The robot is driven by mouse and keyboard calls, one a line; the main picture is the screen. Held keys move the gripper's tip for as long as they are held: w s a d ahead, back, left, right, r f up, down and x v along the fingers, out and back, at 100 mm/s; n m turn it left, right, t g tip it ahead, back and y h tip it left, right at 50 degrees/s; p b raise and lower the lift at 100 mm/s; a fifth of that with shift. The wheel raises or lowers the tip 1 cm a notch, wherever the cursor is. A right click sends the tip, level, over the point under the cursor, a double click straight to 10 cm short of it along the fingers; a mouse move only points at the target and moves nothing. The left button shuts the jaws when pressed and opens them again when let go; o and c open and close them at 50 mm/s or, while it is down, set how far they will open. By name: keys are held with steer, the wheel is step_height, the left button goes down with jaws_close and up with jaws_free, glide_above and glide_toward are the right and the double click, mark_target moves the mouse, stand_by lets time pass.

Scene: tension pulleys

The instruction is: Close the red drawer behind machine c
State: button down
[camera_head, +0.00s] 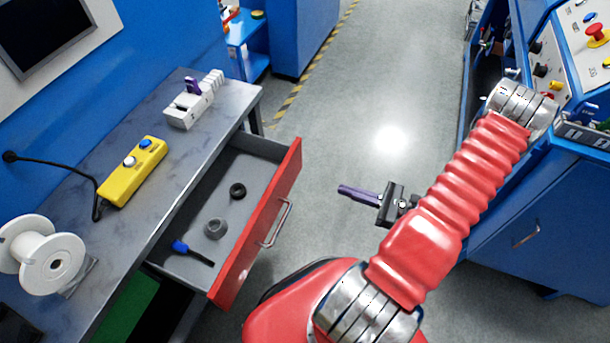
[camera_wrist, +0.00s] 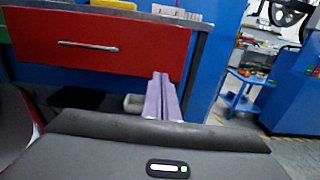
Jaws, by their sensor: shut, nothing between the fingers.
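The red drawer (camera_head: 262,220) hangs open from the grey workbench at the left in the head view. A metal handle (camera_head: 276,223) is on its front. Inside lie a black ring (camera_head: 237,190), a grey round part (camera_head: 214,228) and a blue-handled tool (camera_head: 192,251). My gripper (camera_head: 345,189) is to the right of the drawer front, apart from it, with its purple fingers together and empty. In the wrist view the red drawer front (camera_wrist: 95,45) fills the upper left, and my gripper (camera_wrist: 160,76) shows at its lower right.
The workbench (camera_head: 130,235) carries a yellow button box (camera_head: 133,171), a white spool (camera_head: 42,258) and a white device (camera_head: 190,107). A blue machine (camera_head: 545,210) with a control panel stands at the right. The grey floor (camera_head: 385,90) between them is clear.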

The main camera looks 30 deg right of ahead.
mark_target(294, 172)
steer(key=shift+a, duration=0.1)
steer(key=x, duration=1.3)
steer(key=shift+w+a, duration=0.15)
steer(key=shift+w, duration=0.1)
steer(key=shift+w+a, duration=0.1)
steer(key=shift+w, duration=0.1)
steer(key=shift+d, duration=0.2)
steer(key=shift+a, duration=0.1)
steer(key=shift+w+a, duration=0.1)
